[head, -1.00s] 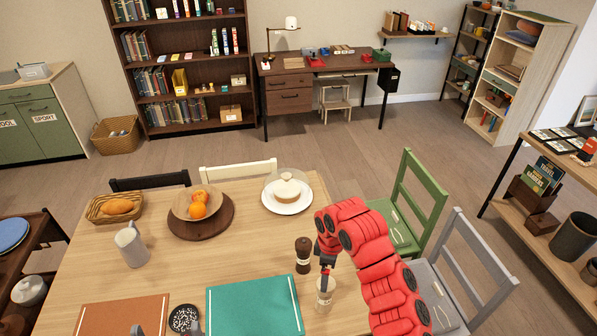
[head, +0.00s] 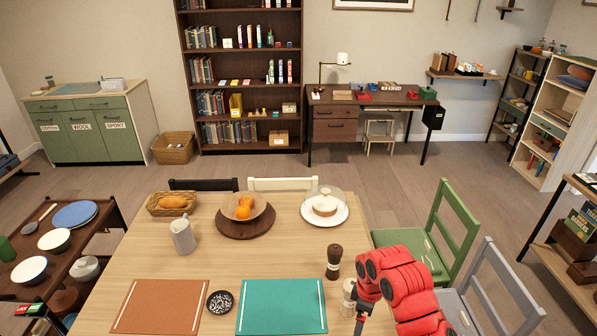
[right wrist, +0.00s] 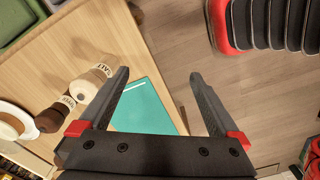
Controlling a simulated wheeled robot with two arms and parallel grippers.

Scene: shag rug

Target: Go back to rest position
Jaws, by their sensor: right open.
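My right arm (head: 398,282) comes in from the lower right of the head view. My right gripper (right wrist: 162,100) is open and empty in the right wrist view, its two dark fingers spread apart. In that view the teal placemat (right wrist: 143,106) shows between and below the fingers. The cream salt mill (right wrist: 90,84) stands to the left, apart from the fingers. In the head view the salt mill (head: 348,297) stands close beside my right gripper, partly overlapped by it.
The wooden table (head: 150,262) holds a dark pepper mill (head: 334,262), a domed cake plate (head: 325,208), a fruit bowl (head: 244,207), a bread basket (head: 172,203) and a pitcher (head: 182,237). A green chair (head: 446,235) and a grey chair (head: 505,285) stand at the right.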

